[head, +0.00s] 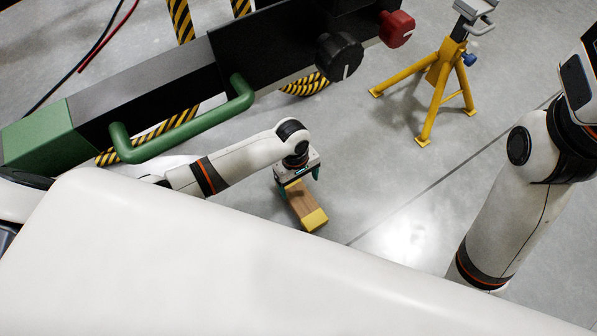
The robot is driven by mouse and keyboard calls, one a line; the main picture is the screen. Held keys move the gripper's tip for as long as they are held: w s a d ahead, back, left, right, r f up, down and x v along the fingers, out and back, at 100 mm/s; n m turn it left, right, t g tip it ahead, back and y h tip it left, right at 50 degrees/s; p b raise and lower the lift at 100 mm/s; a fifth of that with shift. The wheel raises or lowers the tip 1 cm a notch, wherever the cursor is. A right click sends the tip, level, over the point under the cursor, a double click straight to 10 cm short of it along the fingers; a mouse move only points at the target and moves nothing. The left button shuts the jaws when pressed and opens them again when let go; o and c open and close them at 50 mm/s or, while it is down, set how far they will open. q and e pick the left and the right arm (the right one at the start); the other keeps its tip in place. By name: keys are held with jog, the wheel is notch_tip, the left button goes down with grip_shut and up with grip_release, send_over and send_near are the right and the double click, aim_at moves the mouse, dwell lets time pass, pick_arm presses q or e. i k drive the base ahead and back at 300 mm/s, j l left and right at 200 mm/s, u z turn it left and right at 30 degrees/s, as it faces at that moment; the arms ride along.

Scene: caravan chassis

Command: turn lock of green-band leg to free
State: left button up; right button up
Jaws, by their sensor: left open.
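No leg with a green band, and no lock on one, can be made out in the head view. The chassis beam (107,93) crosses the upper left, with a green end block (38,137) and a green bar handle (187,127). My left gripper (298,182) points down near the floor beyond my white body, its teal fingers apart. A wooden block with a yellow end (303,207) lies below it; the gripper covers its far end, and I cannot tell whether the fingers touch it. My right arm stands at the right edge; its gripper is out of the picture.
A black knob (339,57) and a red knob (397,29) sit on the beam's dark section. A yellow tripod stand (437,75) with a blue knob (469,59) stands at upper right. Black-and-yellow striped parts show around the beam. The floor between block and stand is clear.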

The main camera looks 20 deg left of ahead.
aim_at(397, 28)
jog(key=k, duration=1)
